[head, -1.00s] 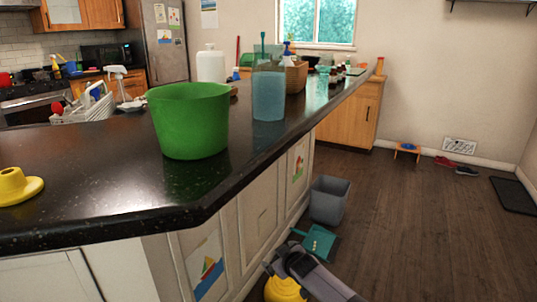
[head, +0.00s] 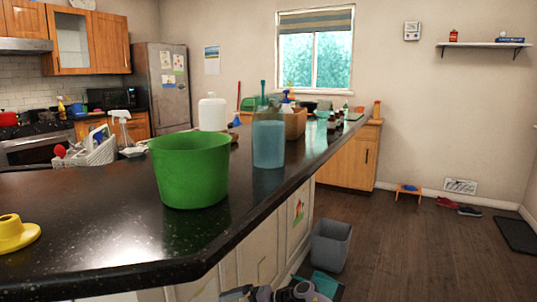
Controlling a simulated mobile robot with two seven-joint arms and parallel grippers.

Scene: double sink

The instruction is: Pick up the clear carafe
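A tall translucent bluish container (head: 268,145), which looks like the clear carafe, stands upright on the dark counter, right of the middle. Things behind it show through, and a thin teal shape rises above it; I cannot tell whether that is inside or behind.
A green tub (head: 190,175) stands on the counter (head: 120,235) in front and left of the carafe. A white jug (head: 212,112) and a brown basket (head: 295,123) stand behind. A grey bin (head: 330,245) and an unclear grey-black object (head: 285,293) are below the counter's right edge.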

